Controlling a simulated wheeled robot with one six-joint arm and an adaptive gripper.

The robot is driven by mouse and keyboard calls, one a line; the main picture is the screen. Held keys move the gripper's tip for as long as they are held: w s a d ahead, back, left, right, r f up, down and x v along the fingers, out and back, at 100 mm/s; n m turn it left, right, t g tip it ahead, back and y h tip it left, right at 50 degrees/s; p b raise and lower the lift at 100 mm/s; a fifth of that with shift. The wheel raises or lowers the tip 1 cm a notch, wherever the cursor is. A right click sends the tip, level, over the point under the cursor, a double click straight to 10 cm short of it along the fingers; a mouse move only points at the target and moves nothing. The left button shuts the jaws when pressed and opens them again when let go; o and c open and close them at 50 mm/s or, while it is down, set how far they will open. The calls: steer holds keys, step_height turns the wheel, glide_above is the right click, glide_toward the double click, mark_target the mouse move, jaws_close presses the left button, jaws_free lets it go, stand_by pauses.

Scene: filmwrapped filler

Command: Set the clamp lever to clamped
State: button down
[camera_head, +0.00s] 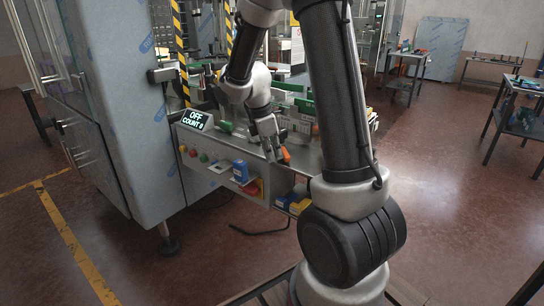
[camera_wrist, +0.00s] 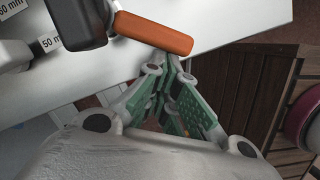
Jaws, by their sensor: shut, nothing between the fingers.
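The clamp lever appears in the wrist view as an orange handle (camera_wrist: 153,32) joined to a dark grey body (camera_wrist: 76,20) at the upper left. In the head view the orange handle (camera_head: 286,156) shows small, just right of my gripper (camera_head: 272,150), by the machine's front ledge. In the wrist view my gripper (camera_wrist: 170,70) is shut and empty, its green-padded fingers meeting just below the handle. I cannot tell whether the fingertips touch it. Which setting the lever is in is not readable.
White plates marked 50 mm (camera_wrist: 48,42) and 60 mm lie left of the lever. Blue and yellow bins (camera_head: 300,203) sit below the ledge.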

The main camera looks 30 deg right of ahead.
steer(key=shift+s+d, duration=0.4)
steer(key=shift+d, duration=0.05)
stand_by(0.6)
steer(key=shift+w+a, duration=0.1)
steer(key=shift+a, duration=0.25)
steer(key=a+r, duration=0.5)
steer(key=r, duration=0.4)
steer(key=shift+w+a+r, duration=0.25)
steer(key=shift+w+r, duration=0.1)
steer(key=shift+w, duration=0.05)
